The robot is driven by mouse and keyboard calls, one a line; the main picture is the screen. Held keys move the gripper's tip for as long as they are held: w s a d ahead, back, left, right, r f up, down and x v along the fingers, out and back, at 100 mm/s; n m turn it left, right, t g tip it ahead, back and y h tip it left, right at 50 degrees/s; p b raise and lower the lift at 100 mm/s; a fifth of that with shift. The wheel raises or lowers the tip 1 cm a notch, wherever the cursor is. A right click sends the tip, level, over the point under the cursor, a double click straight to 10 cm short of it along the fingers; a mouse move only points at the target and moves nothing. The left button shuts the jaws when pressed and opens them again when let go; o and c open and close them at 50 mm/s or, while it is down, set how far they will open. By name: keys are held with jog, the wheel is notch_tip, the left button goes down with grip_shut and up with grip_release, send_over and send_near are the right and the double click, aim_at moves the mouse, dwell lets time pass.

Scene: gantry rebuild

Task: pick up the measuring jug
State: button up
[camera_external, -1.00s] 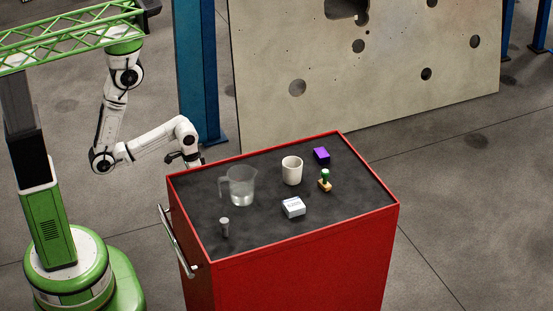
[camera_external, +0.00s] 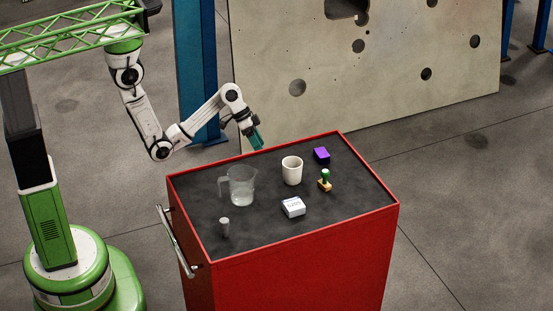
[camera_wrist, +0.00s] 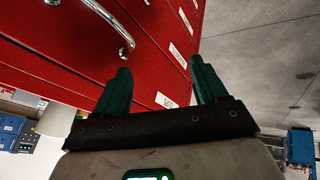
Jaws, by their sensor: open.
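The measuring jug (camera_external: 242,187) is clear and stands upright on the dark top of the red cabinet (camera_external: 300,270), left of the middle, with its handle toward the left. My gripper (camera_external: 259,143) is above the cabinet's back edge, up and to the right of the jug and apart from it. In the wrist view my gripper (camera_wrist: 160,84) shows two green fingers spread apart with nothing between them. The wrist view shows the red cabinet's drawer fronts (camera_wrist: 70,45) and a metal handle, and the jug is not in it.
A white cup (camera_external: 292,171) stands right of the jug. A large pale panel (camera_external: 400,80) stands behind the cabinet.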

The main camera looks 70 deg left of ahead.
jog(key=w+d+r+m+h, duration=0.1)
jog(key=w+d+r+m, duration=0.15)
jog(key=r, duration=0.25)
jog(key=w+d+r+m+h, duration=0.1)
jog(key=d+r, duration=0.2)
jog(key=r, duration=0.2)
jog(key=s+d+r+m+g+p, duration=0.2)
jog(key=s+d+r+m, duration=0.35)
jog(key=d+r, duration=0.5)
jog(key=m+g+y+p, duration=0.2)
jog(key=m+y, duration=0.1)
jog(key=m, duration=0.5)
send_near(223, 179)
notch_tip(223, 179, down, 5)
jog(key=shift+d+x, duration=0.1)
jog(key=shift+x, duration=1.45)
jog(key=shift+d+x, duration=0.15)
jog(key=shift+x, duration=1.45)
jog(key=shift+w+r, duration=0.1)
grip_shut()
